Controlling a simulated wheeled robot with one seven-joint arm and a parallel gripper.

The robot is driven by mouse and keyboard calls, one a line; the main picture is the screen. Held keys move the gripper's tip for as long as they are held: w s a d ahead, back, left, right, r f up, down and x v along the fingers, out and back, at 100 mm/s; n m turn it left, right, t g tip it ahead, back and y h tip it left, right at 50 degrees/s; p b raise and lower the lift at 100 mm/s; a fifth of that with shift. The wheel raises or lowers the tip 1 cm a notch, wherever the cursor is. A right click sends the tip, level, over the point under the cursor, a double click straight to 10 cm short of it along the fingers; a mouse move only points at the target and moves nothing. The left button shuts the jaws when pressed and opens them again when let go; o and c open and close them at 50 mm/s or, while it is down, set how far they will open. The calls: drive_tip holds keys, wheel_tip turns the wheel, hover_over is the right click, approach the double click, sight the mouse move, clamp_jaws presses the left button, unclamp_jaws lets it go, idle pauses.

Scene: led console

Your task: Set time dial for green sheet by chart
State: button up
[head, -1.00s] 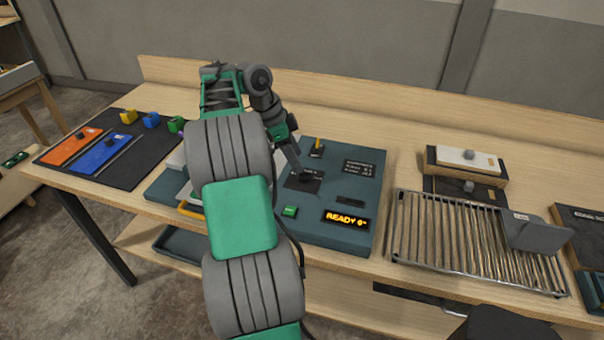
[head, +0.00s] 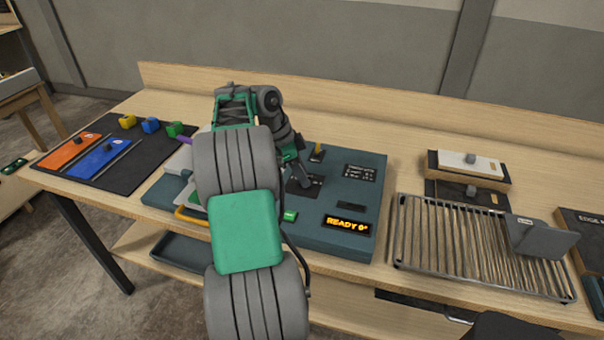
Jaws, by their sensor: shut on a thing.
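A dark teal console (head: 338,232) stands on the bench, partly hidden behind my arm. Its lit display (head: 347,224) reads "READY" with a small figure after it. A small chart (head: 360,172) with several lines of text is on the console's upper right, too small to read. A black dial plate (head: 314,186) lies at my gripper (head: 304,184), which is shut on the dial there; the dial itself is mostly hidden by the fingers. A green button (head: 290,216) sits below the plate. A lever with a yellow tip (head: 317,150) stands above it.
A black mat (head: 140,172) at left carries an orange panel (head: 72,149), a blue panel (head: 100,157) and small yellow, blue and green blocks. A wire rack (head: 470,240) with a grey plate stands right of the console, a white-topped block (head: 470,163) behind it.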

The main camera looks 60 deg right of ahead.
clamp_jaws()
drive_tip(key=shift+f+n+b, duration=0.1)
drive_tip(key=shift+n+b, duration=0.2)
drive_tip(key=shift+b, duration=0.1)
drive_tip(key=n+t+h+b, duration=0.1)
drive_tip(key=n+b, duration=0.2)
drive_tip(key=shift+s+f, duration=0.1)
drive_tip(key=shift+s, duration=0.05)
drive_tip(key=n+b, duration=0.1)
drive_tip(key=n, duration=0.1)
drive_tip(key=n+t+h+b, duration=0.1)
drive_tip(key=n+b, duration=0.1)
drive_tip(key=n, duration=0.1)
drive_tip(key=shift+s+a+t+b, duration=0.1)
drive_tip(key=shift+a+t+b, duration=0.05)
drive_tip(key=shift+t+b, duration=0.15)
drive_tip(key=shift+n, duration=0.3)
drive_tip(key=o, duration=0.8)
unclamp_jaws()
drive_tip(key=shift+r, duration=0.2)
drive_tip(key=shift+c, duration=0.2)
